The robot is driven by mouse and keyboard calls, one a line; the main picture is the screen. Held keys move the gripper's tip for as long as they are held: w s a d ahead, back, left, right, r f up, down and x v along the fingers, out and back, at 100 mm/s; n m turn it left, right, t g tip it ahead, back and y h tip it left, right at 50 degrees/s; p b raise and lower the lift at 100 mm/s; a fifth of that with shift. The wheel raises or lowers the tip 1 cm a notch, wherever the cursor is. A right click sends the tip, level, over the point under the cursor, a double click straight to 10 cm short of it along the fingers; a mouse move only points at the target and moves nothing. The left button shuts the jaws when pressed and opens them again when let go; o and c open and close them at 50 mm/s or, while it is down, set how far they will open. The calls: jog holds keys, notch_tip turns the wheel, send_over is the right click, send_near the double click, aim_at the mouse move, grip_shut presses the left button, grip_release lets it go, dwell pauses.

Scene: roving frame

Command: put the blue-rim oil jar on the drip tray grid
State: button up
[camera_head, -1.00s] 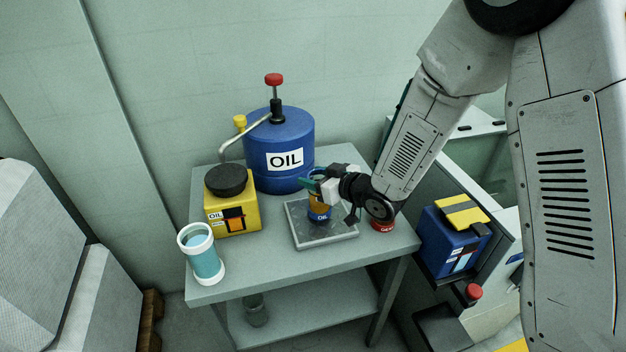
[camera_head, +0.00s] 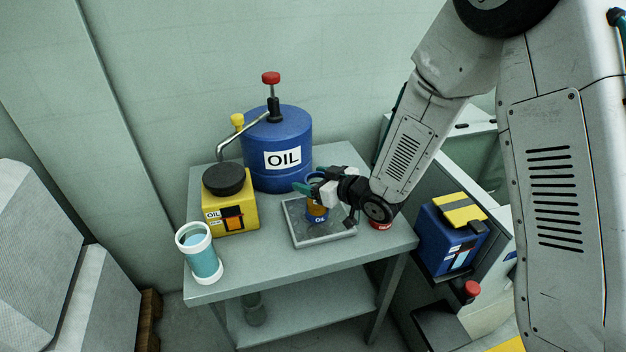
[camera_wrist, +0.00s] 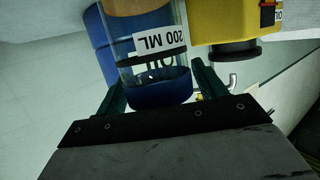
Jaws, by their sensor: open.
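The drip tray grid (camera_head: 335,232) is a grey square tray on the table. The blue-rim oil jar (camera_head: 316,210), with amber contents and a blue band marked OIL, stands on it, partly covered by my gripper. My gripper (camera_head: 309,182) is at the jar's upper part, its green fingers spread apart. In the wrist view, the jar's blue rim (camera_wrist: 160,88) lies between the two fingers, with a 200 ML label above it in the picture. Whether a finger touches the jar is hard to tell.
A large blue OIL can (camera_head: 280,140) with a spout stands behind. A yellow OIL canister (camera_head: 232,212) and a white-rimmed teal jar (camera_head: 203,258) stand left. A red-banded jar (camera_head: 381,224) sits right of the tray under my wrist. The table's front (camera_head: 290,275) is clear.

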jog(key=v, duration=1.1)
jog(key=shift+d, duration=0.2)
jog(key=shift+r, duration=0.2)
jog(key=s+d+r+m+g+h, duration=0.1)
jog(key=d+r+m+h, duration=0.1)
jog(key=d+r+h, duration=0.4)
jog(key=s+d+r+m+h, duration=0.1)
jog(key=d+r+m+h, duration=0.2)
jog(key=d, duration=0.6)
jog(key=s+d+r+m+g, duration=0.1)
jog(key=s+r+m+g, duration=0.1)
jog(key=s, duration=1)
jog(key=s+d+r+m+g+h, duration=0.1)
jog(key=s+r+g, duration=0.4)
jog(key=s, duration=0.8)
jog(key=shift+s+d+r+m+g+h, duration=0.3)
jog(key=shift+d+m+g, duration=0.1)
jog(key=shift+m+g, duration=0.15)
